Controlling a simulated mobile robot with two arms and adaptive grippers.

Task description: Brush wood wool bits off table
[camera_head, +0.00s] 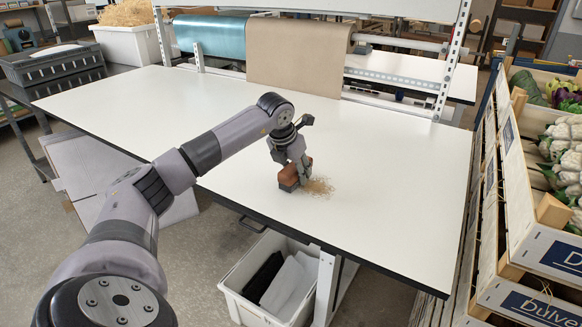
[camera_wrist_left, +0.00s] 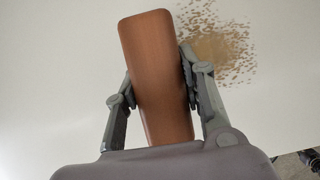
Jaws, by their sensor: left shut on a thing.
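My left gripper (camera_head: 291,168) is shut on a reddish-brown wooden brush (camera_head: 288,178) at the middle of the white table (camera_head: 400,150). In the left wrist view the back of the brush (camera_wrist_left: 155,70) lies between the two fingers (camera_wrist_left: 156,95). The brush's bristles are hidden. A patch of tan wood wool bits (camera_head: 320,188) lies on the table just right of the brush. The bits (camera_wrist_left: 220,48) also show beside the brush in the left wrist view, close to the right finger. My right gripper is in neither view.
A white bin (camera_head: 230,285) with dark and white contents stands on the floor below the table's front edge. Rolls of brown paper (camera_head: 295,55) and teal material (camera_head: 212,38) hang at the back. Vegetable crates (camera_head: 540,235) line the right side. The table's left part is clear.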

